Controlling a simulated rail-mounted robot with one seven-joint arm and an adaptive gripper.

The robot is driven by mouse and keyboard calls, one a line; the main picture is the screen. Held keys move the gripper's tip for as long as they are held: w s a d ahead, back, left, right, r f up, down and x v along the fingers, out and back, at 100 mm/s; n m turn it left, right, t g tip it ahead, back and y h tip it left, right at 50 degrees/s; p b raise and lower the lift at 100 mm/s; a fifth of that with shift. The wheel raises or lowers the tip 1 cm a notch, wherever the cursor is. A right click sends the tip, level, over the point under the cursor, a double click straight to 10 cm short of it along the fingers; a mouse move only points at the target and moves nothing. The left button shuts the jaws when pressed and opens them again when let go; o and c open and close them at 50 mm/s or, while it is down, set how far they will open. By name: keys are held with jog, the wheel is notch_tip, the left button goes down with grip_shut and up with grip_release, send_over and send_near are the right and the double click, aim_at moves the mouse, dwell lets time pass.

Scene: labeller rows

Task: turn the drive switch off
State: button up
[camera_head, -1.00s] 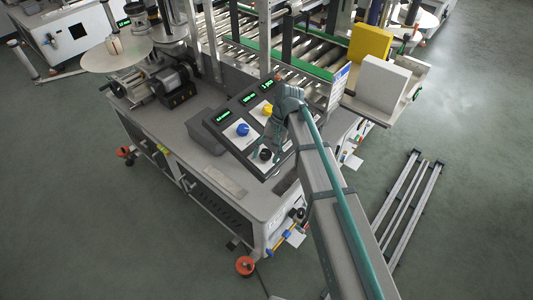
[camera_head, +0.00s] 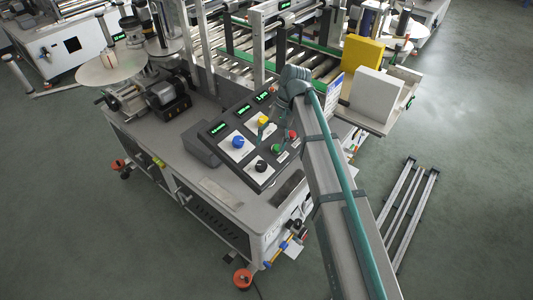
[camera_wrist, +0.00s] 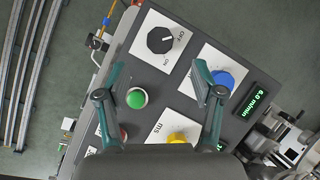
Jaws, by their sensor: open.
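The black rotary knob (camera_wrist: 160,40) sits on a white plate marked OFF and ON, and is the only switch with those words in view. In the wrist view it lies ahead of my fingertips, apart from them; its exact setting is hard to read. In the head view the black knob (camera_head: 261,165) is at the panel's near corner. In the head view my gripper (camera_head: 273,131) is partly hidden by my arm.
The blue knob (camera_wrist: 223,79) is by the right finger. The yellow knob (camera_wrist: 178,137) and red button (camera_head: 293,134) are close by. A grey box (camera_head: 201,145) stands left of the panel. A white block (camera_head: 377,94) and yellow block (camera_head: 363,50) stand beyond my arm.

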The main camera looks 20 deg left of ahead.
jog(key=shift+v, duration=1.1)
jog(key=s+d+f+m+t+h, duration=0.1)
jog(key=s+d+f+m+t, duration=0.15)
jog(key=d+f, duration=1.65)
jog(key=s+d+f+t+h, duration=0.1)
jog(key=s+d+f, duration=0.4)
jog(key=d, duration=0.2)
jog(key=s+d+f+t+h, duration=0.1)
jog(key=s+d+f, duration=0.4)
jog(key=d+f, duration=0.15)
jog(key=s+f+g+b, duration=0.1)
jog(key=s+f+g, duration=0.1)
jog(key=s+f, duration=0.4)
jog(key=s+f+g, duration=0.3)
jog(key=s+f, duration=0.3)
jog(key=s, duration=0.6)
jog(key=s+f+g+b, duration=0.1)
jog(key=s+f+g, duration=0.1)
jog(key=s+f, duration=0.5)
jog(key=s, duration=0.3)
jog(key=shift+b, duration=0.35)
jog(key=shift+d, duration=0.1)
